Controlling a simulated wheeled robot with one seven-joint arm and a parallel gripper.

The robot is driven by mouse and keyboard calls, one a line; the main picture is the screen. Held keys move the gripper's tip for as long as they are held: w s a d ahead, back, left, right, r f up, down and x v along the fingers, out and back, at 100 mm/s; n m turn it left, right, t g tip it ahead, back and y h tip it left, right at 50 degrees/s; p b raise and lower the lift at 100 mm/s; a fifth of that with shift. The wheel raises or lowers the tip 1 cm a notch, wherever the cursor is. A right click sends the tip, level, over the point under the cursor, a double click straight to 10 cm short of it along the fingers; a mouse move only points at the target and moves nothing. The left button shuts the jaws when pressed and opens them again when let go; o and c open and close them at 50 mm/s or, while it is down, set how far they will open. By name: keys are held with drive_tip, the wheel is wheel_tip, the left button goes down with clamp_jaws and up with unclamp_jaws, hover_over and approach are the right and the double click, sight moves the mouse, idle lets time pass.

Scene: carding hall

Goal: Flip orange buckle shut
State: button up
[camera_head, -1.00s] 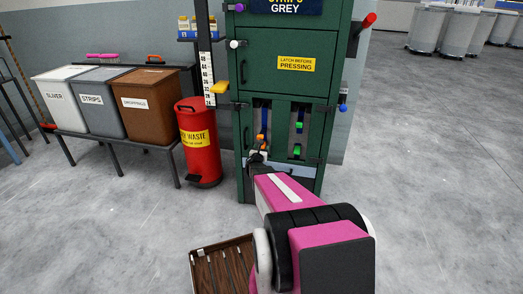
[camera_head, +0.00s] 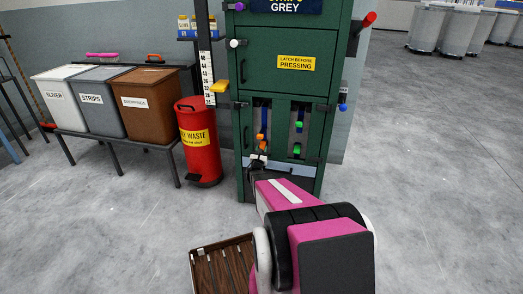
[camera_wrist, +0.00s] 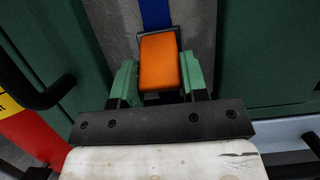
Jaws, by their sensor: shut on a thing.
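The orange buckle (camera_wrist: 159,62) is a block in a thin dark frame, below a blue strap (camera_wrist: 154,14), in the wrist view. My gripper (camera_wrist: 160,78) is shut on it, with a green finger against each side. In the head view, orange parts of the buckle (camera_head: 262,137) show in the left slot of the green press, just above my gripper (camera_head: 259,157). My pink arm reaches up to it from below. The buckle's lower end and its seat are hidden in the wrist view.
A green buckle (camera_head: 297,149) hangs in the press's right slot. A black handle (camera_wrist: 38,90) juts out left of my gripper. The red waste bin (camera_head: 199,143) stands left of the press (camera_head: 285,80). A brown tray (camera_head: 196,252) lies low in front.

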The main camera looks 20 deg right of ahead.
drive_tip(key=shift+w+d+f+t+h, duration=0.1)
drive_tip(key=shift+w+f+t+h, duration=0.1)
drive_tip(key=shift+f+t+h, duration=0.35)
drive_tip(key=shift+r+t, duration=0.15)
drive_tip(key=shift+t, duration=0.2)
drive_tip(key=o, duration=0.9)
drive_tip(key=shift+s, duration=0.1)
drive_tip(key=v, duration=1)
drive_tip(key=shift+s+f, duration=0.2)
drive_tip(key=shift+f, duration=0.1)
